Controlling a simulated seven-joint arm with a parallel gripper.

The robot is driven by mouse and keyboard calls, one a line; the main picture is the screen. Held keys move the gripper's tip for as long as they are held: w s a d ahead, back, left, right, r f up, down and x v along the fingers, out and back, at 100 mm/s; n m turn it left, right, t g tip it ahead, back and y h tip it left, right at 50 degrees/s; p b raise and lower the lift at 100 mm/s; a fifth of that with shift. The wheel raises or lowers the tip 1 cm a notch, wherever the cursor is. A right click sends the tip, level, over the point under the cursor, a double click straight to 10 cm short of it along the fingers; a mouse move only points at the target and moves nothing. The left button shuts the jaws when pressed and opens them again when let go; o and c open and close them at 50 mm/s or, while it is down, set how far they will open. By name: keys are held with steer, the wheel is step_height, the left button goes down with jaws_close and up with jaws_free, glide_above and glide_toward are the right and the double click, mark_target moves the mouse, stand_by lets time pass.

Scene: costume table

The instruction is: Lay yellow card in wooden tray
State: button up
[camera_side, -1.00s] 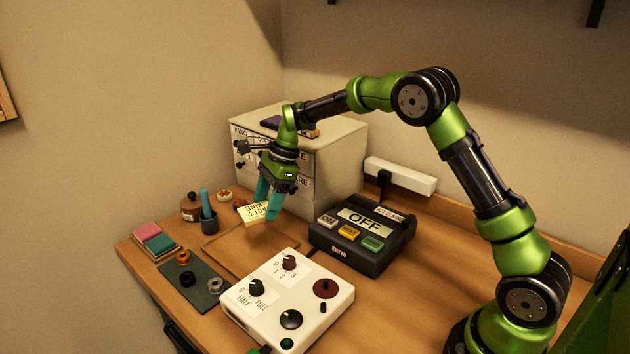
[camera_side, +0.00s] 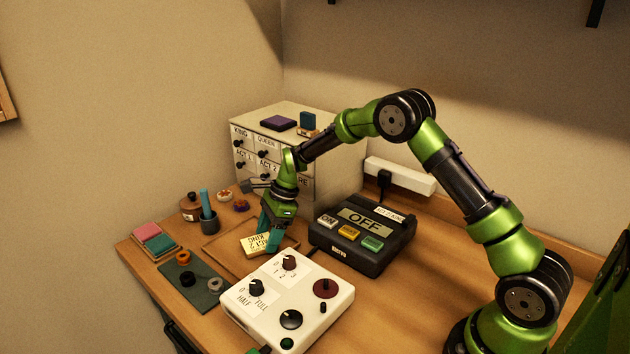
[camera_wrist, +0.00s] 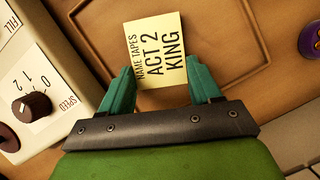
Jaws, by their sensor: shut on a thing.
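The yellow card (camera_side: 256,245), printed "NAME TAPES ACT 2 KING", is held between the teal fingers of my gripper (camera_side: 270,232). The wrist view shows the card (camera_wrist: 153,52) with a finger of my gripper (camera_wrist: 163,90) at each side edge. The card is over the shallow wooden tray (camera_side: 222,253); the tray's rim (camera_wrist: 260,82) also shows in the wrist view. I cannot tell whether the card touches the tray floor.
A white control box with knobs (camera_side: 300,318) stands close in front of the tray. A dark device reading "OFF" (camera_side: 345,255) is to the right. A drawer cabinet (camera_side: 335,150) stands behind. A pot (camera_side: 209,222) and spools on a dark mat (camera_side: 205,300) lie left.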

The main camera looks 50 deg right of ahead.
steer(key=shift+f, duration=0.1)
steer(key=o, duration=1)
steer(key=shift+o, duration=0.2)
